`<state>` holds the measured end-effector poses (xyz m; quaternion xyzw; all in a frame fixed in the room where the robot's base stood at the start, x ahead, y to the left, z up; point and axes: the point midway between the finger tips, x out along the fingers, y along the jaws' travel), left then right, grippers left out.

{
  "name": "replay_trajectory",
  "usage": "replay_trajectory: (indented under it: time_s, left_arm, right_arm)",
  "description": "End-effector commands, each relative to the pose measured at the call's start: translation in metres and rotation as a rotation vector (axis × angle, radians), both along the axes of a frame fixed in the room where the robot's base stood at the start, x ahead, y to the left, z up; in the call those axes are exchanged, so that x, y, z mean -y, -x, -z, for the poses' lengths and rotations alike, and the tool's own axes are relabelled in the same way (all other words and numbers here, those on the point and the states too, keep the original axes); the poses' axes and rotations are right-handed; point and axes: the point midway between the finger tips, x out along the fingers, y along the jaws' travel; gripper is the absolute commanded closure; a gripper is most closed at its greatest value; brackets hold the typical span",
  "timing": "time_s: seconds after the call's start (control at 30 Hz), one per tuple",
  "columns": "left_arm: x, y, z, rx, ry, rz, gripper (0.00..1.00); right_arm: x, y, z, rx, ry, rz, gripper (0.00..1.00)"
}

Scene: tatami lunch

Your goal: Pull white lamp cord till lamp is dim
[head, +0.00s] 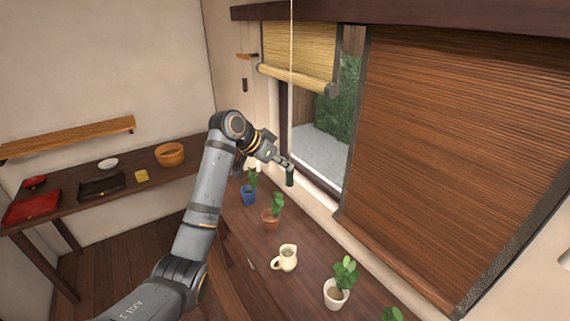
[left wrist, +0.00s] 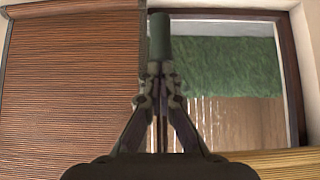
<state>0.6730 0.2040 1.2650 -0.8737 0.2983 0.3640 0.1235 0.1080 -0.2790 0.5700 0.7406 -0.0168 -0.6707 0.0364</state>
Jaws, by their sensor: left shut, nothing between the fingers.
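A pale cord (head: 291,42) hangs from above the top edge in the head view, in front of the window. Its lower end is hard to make out. A dark green cylinder (head: 289,177) is upright at the tips of my left gripper (head: 284,162). In the left wrist view the cylinder (left wrist: 160,37) is just beyond the fingertips of my left gripper (left wrist: 160,72). The fingers are closed together with nothing seen between them. I cannot tell whether they touch the cylinder or whether the cord joins it. No lamp is in view. My right gripper is not in view.
Below is a wooden counter (head: 240,222) with potted plants, including a white pot (head: 336,292), and a cream jug (head: 285,258). A brown blind (head: 450,150) covers the right window; a straw blind (head: 300,50) is partly rolled up. A side table (head: 125,187) stands at left.

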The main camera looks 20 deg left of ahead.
Motion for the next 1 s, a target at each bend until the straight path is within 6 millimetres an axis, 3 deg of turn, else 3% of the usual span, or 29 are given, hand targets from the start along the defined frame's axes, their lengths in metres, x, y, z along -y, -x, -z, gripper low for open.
replay_trajectory:
  time_s: [0.03,0.1,0.13,0.17,0.43,0.7,1.0]
  left_arm:
    - [0.0,-0.002,-0.02,0.002,0.001,-0.001,1.0]
    - [0.0,-0.004,-0.034,0.004,0.001,-0.004,1.0]
    - [-0.005,0.0,-0.025,0.008,-0.003,-0.006,1.0]
    - [-0.008,0.004,-0.027,0.011,-0.003,-0.005,1.0]
    - [-0.032,0.035,-0.068,0.012,-0.002,-0.005,1.0]
    - [-0.043,0.051,-0.09,0.009,0.0,-0.004,1.0]
    - [-0.043,0.052,-0.092,0.009,0.0,-0.004,1.0]
  right_arm:
    - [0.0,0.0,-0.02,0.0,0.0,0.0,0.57]
    - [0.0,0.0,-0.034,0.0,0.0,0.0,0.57]
    - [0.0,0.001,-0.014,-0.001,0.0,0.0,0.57]
    - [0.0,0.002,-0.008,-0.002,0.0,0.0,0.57]
    - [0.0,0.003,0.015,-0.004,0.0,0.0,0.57]
    - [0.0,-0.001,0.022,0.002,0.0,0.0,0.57]
    - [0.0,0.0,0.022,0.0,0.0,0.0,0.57]
